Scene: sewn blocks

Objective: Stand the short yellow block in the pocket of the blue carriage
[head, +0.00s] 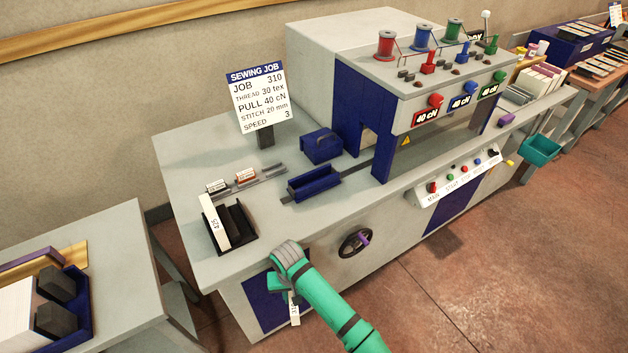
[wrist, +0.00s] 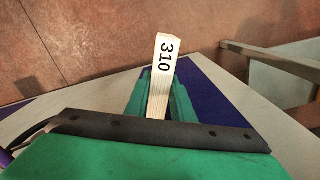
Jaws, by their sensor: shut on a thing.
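The blue carriage (head: 312,186) is on the machine's table, with a long open pocket on top that looks empty. My gripper (head: 287,288) is low in front of the table's near side, to the left of the handwheel, apart from the carriage. It is shut on a pale cream block marked 310 (head: 294,312), which hangs below the fingers in the head view. In the wrist view the block (wrist: 161,75) stands between the two green fingers (wrist: 158,100), its lower part partly hidden by my gripper. No clearly yellow block shows.
A black holder (head: 238,238) with a pale block marked 425 (head: 213,222) stands at the table's left. A small rail (head: 262,177) with cards, a blue box (head: 321,146) and the sign (head: 257,98) are behind. The handwheel (head: 355,243) juts from the front.

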